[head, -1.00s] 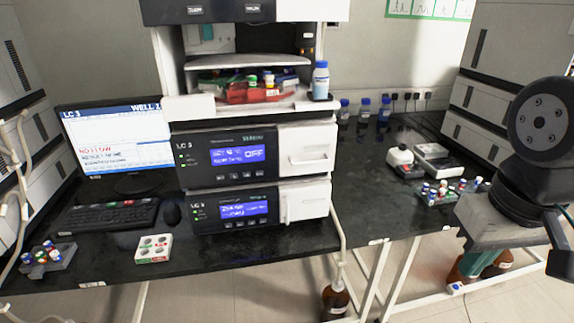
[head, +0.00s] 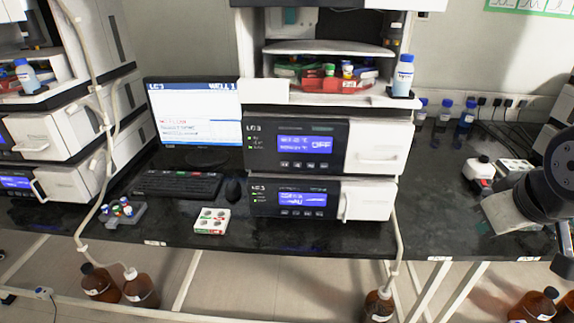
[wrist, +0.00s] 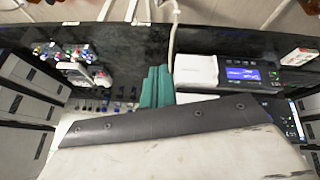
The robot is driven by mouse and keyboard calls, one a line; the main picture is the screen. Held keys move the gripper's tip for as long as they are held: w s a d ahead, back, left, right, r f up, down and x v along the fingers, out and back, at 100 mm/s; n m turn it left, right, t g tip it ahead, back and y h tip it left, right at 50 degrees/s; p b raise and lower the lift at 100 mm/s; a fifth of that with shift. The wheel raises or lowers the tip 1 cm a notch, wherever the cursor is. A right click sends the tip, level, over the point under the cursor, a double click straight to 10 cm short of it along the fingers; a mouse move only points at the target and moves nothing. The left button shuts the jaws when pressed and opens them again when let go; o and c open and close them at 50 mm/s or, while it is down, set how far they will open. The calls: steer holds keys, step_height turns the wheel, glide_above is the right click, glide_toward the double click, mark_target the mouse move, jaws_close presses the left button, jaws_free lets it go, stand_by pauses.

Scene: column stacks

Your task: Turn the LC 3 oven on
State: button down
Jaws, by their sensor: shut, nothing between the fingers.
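The LC 3 stack stands in the middle of the head view. Its upper dark module, the oven (head: 297,165), has a blue screen (head: 305,145) that reads OFF, with a row of small buttons (head: 300,164) below it. A similar lower LC 3 module (head: 292,213) has its own lit blue screen (head: 303,199). In the wrist view, upside down, a stack module with a lit screen (wrist: 240,75) shows right of my gripper. My gripper (wrist: 157,85) has teal fingers, shut and empty, apart from the stack. Its fingers do not show in the head view.
A monitor (head: 198,135), keyboard (head: 177,185) and mouse (head: 233,190) stand left of the stack. A small white tray (head: 212,222) lies in front. A blue-capped bottle (head: 403,76) stands on the stack's ledge. Brown bottles (head: 141,288) stand on the floor below.

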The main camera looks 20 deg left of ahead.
steer(key=w+a+f+n+t+y, duration=0.25)
steer(key=w+a+n, duration=0.25)
steer(key=w+a, duration=0.4)
steer(key=n+t+y, duration=0.2)
steer(key=n+y, duration=0.6)
glide_toward(284, 164)
steer(key=s+d+f, duration=0.2)
steer(key=d, duration=0.2)
steer(key=s+a+n+g+y, duration=0.1)
steer(key=s+a+n+y, duration=0.2)
steer(key=a, duration=0.4)
steer(key=shift+s+f+y, duration=0.35)
steer(key=shift+s, duration=0.1)
steer(key=shift+d+g, duration=0.1)
steer(key=shift+g, duration=0.15)
steer(key=w+a, duration=0.2)
steer(key=w, duration=0.6)
steer(key=shift+w, duration=0.35)
steer(key=shift+w, duration=0.1)
steer(key=shift+w+a, duration=0.1)
steer(key=shift+w, duration=0.15)
